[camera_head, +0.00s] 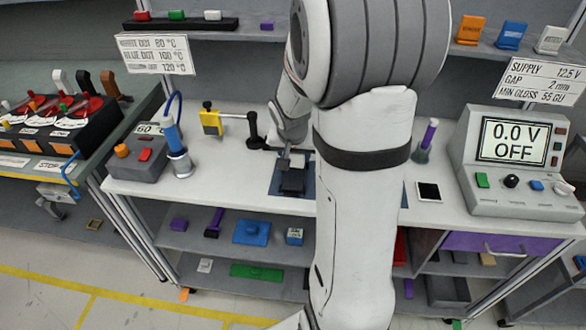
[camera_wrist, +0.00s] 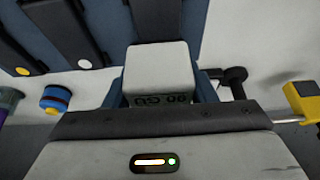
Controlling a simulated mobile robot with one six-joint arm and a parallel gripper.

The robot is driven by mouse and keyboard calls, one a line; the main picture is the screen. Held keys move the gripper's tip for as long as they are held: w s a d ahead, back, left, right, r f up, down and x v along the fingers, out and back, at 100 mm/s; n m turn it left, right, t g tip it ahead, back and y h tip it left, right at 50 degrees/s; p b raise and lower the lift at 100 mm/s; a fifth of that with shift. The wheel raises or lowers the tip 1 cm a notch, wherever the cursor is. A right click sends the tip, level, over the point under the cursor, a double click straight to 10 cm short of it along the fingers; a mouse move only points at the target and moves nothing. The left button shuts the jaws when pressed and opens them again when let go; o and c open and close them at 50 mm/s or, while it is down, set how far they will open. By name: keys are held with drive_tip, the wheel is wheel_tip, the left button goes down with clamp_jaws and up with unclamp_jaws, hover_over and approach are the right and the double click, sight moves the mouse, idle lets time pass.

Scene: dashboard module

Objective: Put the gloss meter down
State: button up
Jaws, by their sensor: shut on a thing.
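The gloss meter (camera_wrist: 157,68) is a pale block with dark lettering that appears to read "90 GU", upside down in the wrist view. My gripper (camera_wrist: 160,92) is shut on it, with a bluish finger on each side. Dark slabs with coloured dots (camera_wrist: 52,32) lie beyond it on the left of that view. In the head view my gripper (camera_head: 291,166) is low over a dark blue patch (camera_head: 273,186) on the white bench. A small dark block shows just below it there. I cannot tell whether the meter touches the surface beneath.
A supply unit reading "0.0 V OFF" (camera_head: 512,155) stands at right. A black-faced tile (camera_head: 429,192) lies nearer.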

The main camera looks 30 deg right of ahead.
sight(294, 175)
drive_tip(key=shift+f+b, duration=0.3)
drive_tip(key=shift+f, duration=2)
drive_tip(key=shift+f, duration=0.15)
drive_tip(key=o, duration=1.2)
drive_tip(key=shift+c, duration=0.2)
